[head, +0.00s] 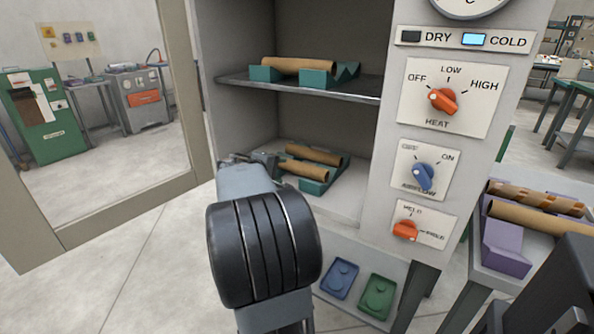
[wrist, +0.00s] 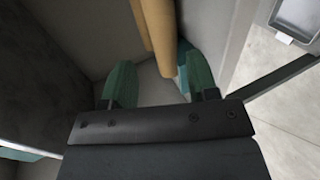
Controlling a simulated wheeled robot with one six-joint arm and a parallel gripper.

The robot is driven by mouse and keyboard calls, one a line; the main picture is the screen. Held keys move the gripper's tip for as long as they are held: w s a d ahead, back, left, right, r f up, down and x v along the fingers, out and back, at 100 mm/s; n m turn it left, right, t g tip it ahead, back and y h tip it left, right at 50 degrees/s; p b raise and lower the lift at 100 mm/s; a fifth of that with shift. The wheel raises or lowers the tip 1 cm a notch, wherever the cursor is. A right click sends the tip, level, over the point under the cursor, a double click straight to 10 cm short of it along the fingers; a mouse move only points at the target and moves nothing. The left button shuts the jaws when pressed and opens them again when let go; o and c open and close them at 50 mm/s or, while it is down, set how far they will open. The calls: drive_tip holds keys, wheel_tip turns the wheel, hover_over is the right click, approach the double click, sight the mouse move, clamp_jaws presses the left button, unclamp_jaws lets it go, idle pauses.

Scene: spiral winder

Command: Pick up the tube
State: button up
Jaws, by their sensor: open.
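Two plain brown cardboard tubes lie in a teal cradle (head: 318,187) on the lower cabinet shelf in the head view: a rear tube (head: 313,154) and a front tube (head: 304,170). Another brown tube (head: 298,64) rests on teal cradles on the upper shelf. My arm reaches into the lower compartment and hides part of it. In the wrist view my gripper (wrist: 160,76) is open, with green fingers spread and nothing held. The near end of a brown tube (wrist: 158,35) shows between the fingers, closer to the right one; I cannot tell its depth or which tube it is.
The glass door (head: 110,120) stands open at left. The upper shelf (head: 300,88) overhangs the lower compartment. The control panel (head: 440,130) flanks it at right. At far right a table bears striped and plain tubes in a purple cradle (head: 503,247). Floor at lower left is clear.

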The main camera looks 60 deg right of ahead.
sight(295, 168)
drive_tip(key=b+x, duration=0.1)
drive_tip(key=x, duration=1)
drive_tip(key=shift+s+d+f, duration=0.1)
drive_tip(key=c, duration=0.6)
